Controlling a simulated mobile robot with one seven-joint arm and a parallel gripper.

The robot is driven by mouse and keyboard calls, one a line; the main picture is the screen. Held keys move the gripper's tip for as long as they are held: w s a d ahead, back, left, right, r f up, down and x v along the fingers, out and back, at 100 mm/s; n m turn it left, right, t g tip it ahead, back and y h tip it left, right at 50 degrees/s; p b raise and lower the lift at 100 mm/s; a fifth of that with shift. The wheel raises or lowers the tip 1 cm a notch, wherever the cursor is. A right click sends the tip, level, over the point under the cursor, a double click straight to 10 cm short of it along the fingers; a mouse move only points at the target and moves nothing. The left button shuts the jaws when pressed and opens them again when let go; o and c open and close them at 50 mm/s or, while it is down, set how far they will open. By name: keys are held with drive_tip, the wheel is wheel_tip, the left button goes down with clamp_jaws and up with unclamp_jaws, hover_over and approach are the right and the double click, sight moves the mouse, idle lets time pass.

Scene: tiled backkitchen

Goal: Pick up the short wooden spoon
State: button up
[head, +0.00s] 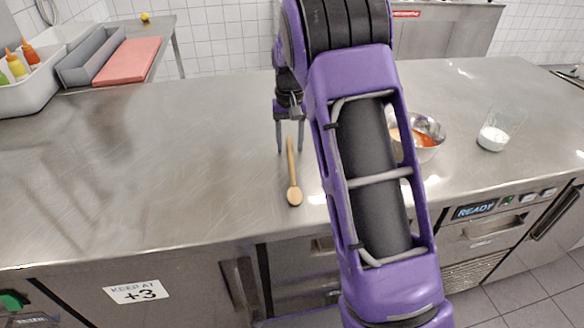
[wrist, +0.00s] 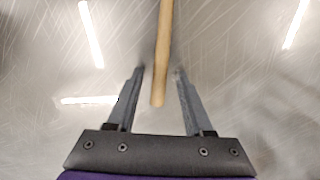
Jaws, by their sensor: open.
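The short wooden spoon (head: 292,178) lies on the steel counter in the head view, its bowl toward the counter's front edge and its handle pointing away. My gripper (head: 290,151) is above the handle's far end, with one finger on each side. In the wrist view the handle (wrist: 162,60) runs down from the top edge, and its end lies between the two open fingertips of my gripper (wrist: 157,72). The fingers are apart from the handle on both sides. The spoon's bowl is out of the wrist view. I cannot tell the exact height of the fingertips above the counter.
The steel counter (head: 190,170) is clear around the spoon. To the right are a metal bowl (head: 429,130) with orange contents, partly behind my arm, and a glass (head: 494,137) with white contents. At the left are a container of bottles (head: 35,90), a grey bin (head: 92,60) and a red board (head: 128,60).

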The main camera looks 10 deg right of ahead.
drive_tip(key=shift+f, duration=0.15)
clamp_jaws()
idle(0.5)
